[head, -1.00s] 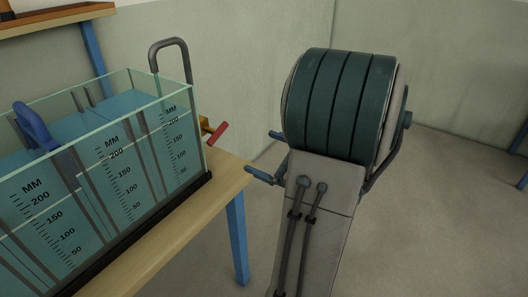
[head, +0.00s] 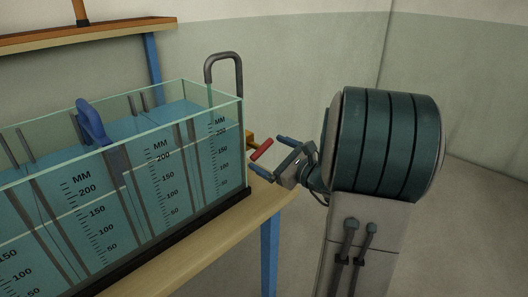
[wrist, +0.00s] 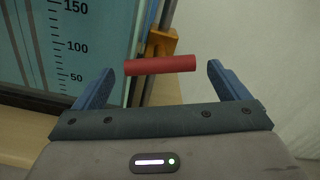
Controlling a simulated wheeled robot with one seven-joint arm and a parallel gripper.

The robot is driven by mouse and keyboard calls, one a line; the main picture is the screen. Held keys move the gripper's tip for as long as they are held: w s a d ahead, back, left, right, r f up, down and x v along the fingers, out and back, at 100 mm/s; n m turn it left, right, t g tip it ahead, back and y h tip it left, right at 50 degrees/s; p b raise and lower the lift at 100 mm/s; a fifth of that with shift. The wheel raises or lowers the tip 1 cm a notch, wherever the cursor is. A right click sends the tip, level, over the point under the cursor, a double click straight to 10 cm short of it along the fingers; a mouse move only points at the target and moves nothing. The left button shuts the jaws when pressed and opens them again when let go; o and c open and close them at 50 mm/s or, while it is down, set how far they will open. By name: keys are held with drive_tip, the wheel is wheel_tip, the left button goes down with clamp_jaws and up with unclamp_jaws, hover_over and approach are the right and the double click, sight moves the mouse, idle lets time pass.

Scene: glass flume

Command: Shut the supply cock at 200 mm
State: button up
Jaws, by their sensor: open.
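The supply cock has a red lever (head: 262,149) and a brass-yellow body (head: 250,136) at the right end of the glass flume (head: 243,120). In the wrist view the red lever (wrist: 160,65) lies crosswise between my fingertips, with the yellow body (wrist: 162,42) just beyond. My gripper (head: 272,156) is open, its blue fingers on either side of the lever, with gaps visible in the wrist view (wrist: 160,74). Blue water fills the flume. Its surface is near the 200 mark of the right-hand scale (head: 220,132); the exact reading is unclear.
A grey bent pipe (head: 223,56) hooks over the flume's right end. A blue paddle-like handle (head: 91,121) stands on its rim. The wooden bench (head: 215,230) has a blue leg, and a shelf (head: 60,42) runs behind. The floor right of the bench is clear.

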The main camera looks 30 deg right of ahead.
sight(264, 150)
drive_tip(key=shift+x, duration=1.5)
drive_tip(key=shift+c, duration=0.3)
drive_tip(key=c, duration=0.9)
drive_tip(key=shift+r+m+p, duration=0.2)
drive_tip(key=shift+m+p, duration=0.6)
drive_tip(key=shift+m, duration=0.1)
drive_tip(key=shift+m+p, duration=0.6)
drive_tip(key=shift+m, duration=0.3)
drive_tip(key=shift+f+m, duration=0.2)
drive_tip(key=shift+m, duration=0.1)
drive_tip(key=o, duration=1)
drive_tip(key=shift+c, duration=0.2)
